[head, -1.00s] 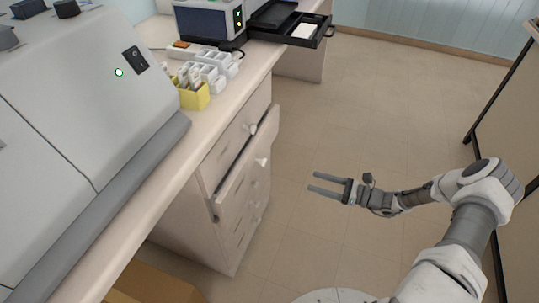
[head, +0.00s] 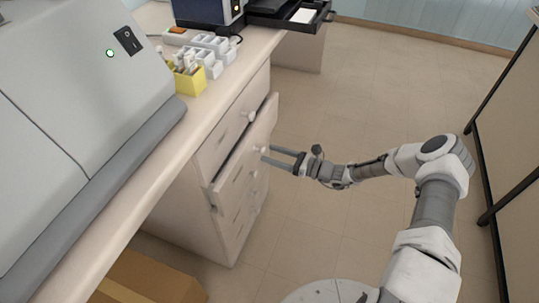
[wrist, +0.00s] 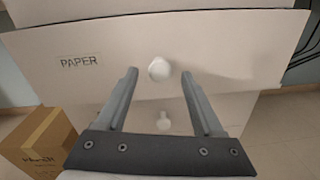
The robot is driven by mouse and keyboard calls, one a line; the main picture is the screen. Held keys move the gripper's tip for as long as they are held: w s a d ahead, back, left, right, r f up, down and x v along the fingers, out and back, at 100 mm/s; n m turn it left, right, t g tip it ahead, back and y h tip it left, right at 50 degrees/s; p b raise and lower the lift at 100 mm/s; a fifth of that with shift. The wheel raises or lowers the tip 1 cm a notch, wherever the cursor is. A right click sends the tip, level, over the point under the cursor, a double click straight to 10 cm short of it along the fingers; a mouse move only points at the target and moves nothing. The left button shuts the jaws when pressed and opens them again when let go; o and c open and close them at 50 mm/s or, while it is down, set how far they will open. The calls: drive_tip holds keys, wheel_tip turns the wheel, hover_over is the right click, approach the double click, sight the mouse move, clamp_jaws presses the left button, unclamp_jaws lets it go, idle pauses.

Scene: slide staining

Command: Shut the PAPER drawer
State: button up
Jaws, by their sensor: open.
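The PAPER drawer (head: 245,147) is the second one down in the pale cabinet under the counter, and it stands partly pulled out. Its front (wrist: 215,55), with the label PAPER, fills much of the wrist view. Its round white knob (wrist: 159,69) shows between and beyond my finger tips. My gripper (head: 268,155) is open and empty, with its fingers pointing at the drawer front close to the knob. I cannot tell whether the fingertips touch the front.
Another white knob (wrist: 163,121) sits on a lower drawer. A cardboard box (wrist: 38,142) stands on the floor beside the cabinet. The counter (head: 125,185) bears a grey machine (head: 75,110) and a yellow holder (head: 190,83). The floor (head: 370,90) right of the cabinet is clear.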

drive_tip(key=shift+x, duration=0.8)
drive_tip(key=shift+d, duration=0.1)
clamp_jaws()
idle(0.8)
